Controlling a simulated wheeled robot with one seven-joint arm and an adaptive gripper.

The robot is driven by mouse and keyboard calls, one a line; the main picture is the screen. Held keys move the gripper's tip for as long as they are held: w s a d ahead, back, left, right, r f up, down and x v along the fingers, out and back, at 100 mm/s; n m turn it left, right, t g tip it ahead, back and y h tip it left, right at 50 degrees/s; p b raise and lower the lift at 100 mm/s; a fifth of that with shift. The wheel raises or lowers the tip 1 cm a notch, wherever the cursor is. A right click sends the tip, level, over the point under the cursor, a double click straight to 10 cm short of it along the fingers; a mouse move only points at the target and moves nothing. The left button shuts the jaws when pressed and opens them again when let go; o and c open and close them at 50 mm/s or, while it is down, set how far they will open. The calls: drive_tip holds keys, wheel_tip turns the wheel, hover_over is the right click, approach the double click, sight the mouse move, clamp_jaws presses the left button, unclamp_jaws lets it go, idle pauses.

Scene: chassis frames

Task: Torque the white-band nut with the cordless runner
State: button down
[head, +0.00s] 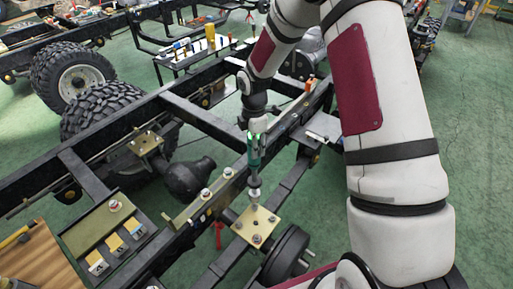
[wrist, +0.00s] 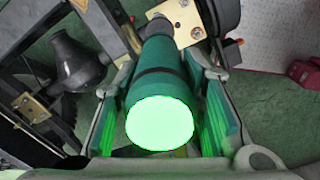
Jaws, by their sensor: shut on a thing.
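My gripper (head: 255,128) is shut on the green cordless runner (head: 254,152) and holds it nearly upright, nose down, above the chassis. In the wrist view the runner (wrist: 158,68) lies between my fingers, its near end glowing bright green. Its nose is over the back corner of a brass plate (head: 257,221) with several nuts; whether it touches a nut there is unclear. The plate also shows in the wrist view (wrist: 187,15), partly hidden by the runner. I cannot make out a white band on any nut on the plate.
Pale nuts (head: 205,194) stand on an olive rail left of the runner. A tray (head: 82,233) with lettered cards and a nut with red sits at lower left. Black frame rails surround the plate. A dark round drum (head: 285,257) lies below it.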

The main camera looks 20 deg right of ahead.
drive_tip(key=shift+w+d+f, duration=0.1)
drive_tip(key=shift+w+f, duration=0.2)
drive_tip(key=shift+w, duration=0.2)
drive_tip(key=shift+f+b, duration=1)
drive_tip(key=shift+f, duration=2.3)
drive_tip(key=shift+f+b, duration=0.95)
drive_tip(key=shift+f, duration=0.7)
idle(0.8)
drive_tip(key=shift+s+f, duration=0.1)
drive_tip(key=shift+f, duration=0.05)
idle(1.6)
